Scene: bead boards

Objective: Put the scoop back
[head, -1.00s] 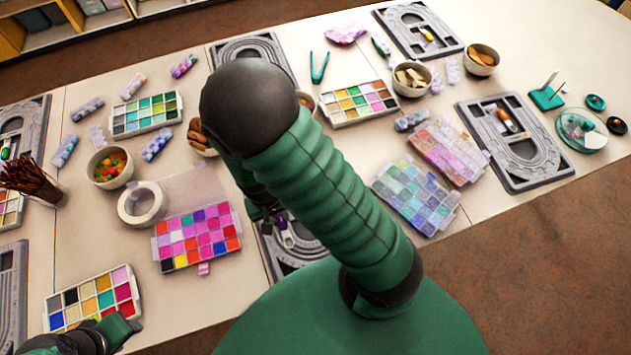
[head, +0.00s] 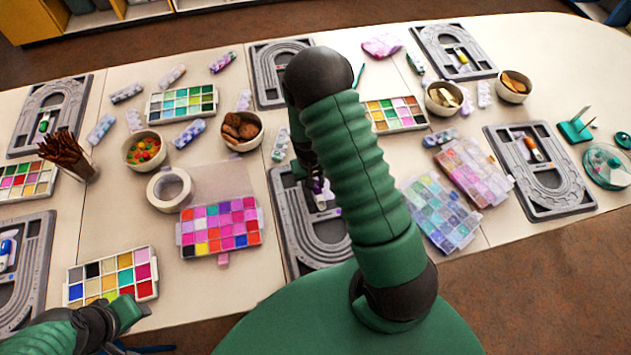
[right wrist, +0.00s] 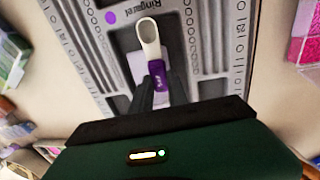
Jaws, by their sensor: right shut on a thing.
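The scoop has a white bowl and a purple handle; it shows in the right wrist view (right wrist: 149,38) and, small, in the head view (head: 321,199). My right gripper (right wrist: 162,78) is shut on the purple handle, with the white bowl pointing away from the wrist. The scoop is over the recessed middle of a grey bead board (head: 291,227); I cannot tell if it touches the board. In the head view my right arm hides part of this board and most of the gripper. My left gripper (head: 128,312) is at the lower left, by a bead box; its fingers are not clear.
A pink and red bead box (head: 220,228) and a tape roll (head: 157,190) lie left of the board. A bowl of brown pieces (head: 255,142) stands behind it. Pastel bead boxes (head: 440,215) lie to its right. Another grey board (head: 560,207) holds an orange-handled tool.

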